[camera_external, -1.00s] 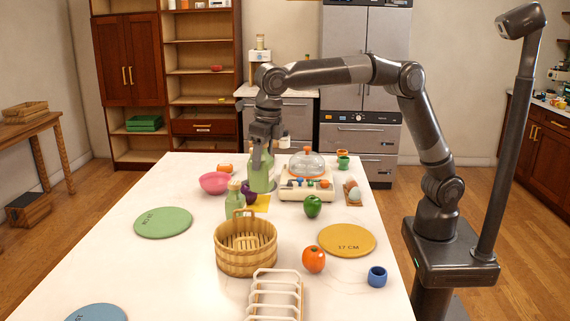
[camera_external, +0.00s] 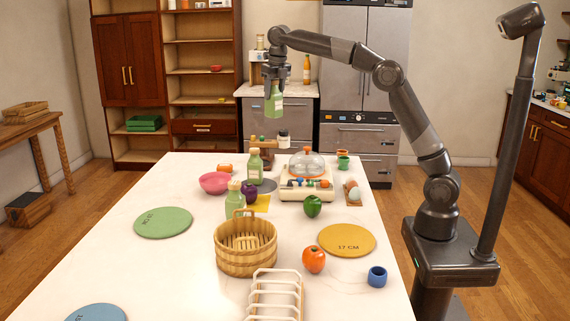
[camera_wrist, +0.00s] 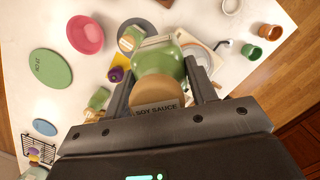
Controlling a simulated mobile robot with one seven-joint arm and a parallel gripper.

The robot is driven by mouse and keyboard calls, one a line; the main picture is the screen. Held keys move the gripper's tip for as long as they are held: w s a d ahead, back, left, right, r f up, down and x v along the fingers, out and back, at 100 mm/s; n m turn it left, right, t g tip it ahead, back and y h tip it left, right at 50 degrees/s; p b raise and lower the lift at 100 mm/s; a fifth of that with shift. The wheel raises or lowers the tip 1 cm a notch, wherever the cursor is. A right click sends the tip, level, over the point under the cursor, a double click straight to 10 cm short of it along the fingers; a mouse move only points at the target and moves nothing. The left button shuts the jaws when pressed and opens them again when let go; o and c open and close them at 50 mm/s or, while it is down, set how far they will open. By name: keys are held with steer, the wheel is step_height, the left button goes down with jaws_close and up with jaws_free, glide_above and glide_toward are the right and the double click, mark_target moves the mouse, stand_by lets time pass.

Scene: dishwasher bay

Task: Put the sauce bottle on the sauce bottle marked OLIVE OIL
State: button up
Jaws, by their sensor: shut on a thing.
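My gripper (camera_external: 276,82) is shut on a green sauce bottle (camera_external: 275,102), held upright high above the far end of the table. In the wrist view the held bottle (camera_wrist: 168,62) has a tan cap, and the words SOY SAUCE show beside it, between my gripper's fingers (camera_wrist: 163,88). Two similar green bottles stand on the table: a farther bottle (camera_external: 255,168) by a grey disc and a nearer bottle (camera_external: 235,204) behind the basket. Their labels are too small to read, so I cannot tell which is marked OLIVE OIL.
A pink bowl (camera_external: 214,183), purple eggplant-like item (camera_external: 248,190), glass-domed appliance (camera_external: 306,180), green pepper (camera_external: 312,206) and woven basket (camera_external: 246,258) surround the standing bottles. The table's left front is mostly clear.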

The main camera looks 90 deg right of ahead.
steer(key=shift+s+d+r, duration=0.1)
steer(key=shift+s+d, duration=0.15)
steer(key=shift+d, duration=0.3)
steer(key=shift+s+d+r, duration=0.1)
steer(key=shift+s+d, duration=0.1)
steer(key=shift+d, duration=0.3)
steer(key=w+a+f, duration=0.8)
steer(key=f, duration=0.3)
steer(key=shift+f, duration=0.1)
steer(key=o, duration=1.3)
steer(key=r, duration=0.4)
steer(key=s+a+r, duration=0.1)
steer(key=r, duration=0.7)
steer(key=shift+s+a, duration=0.15)
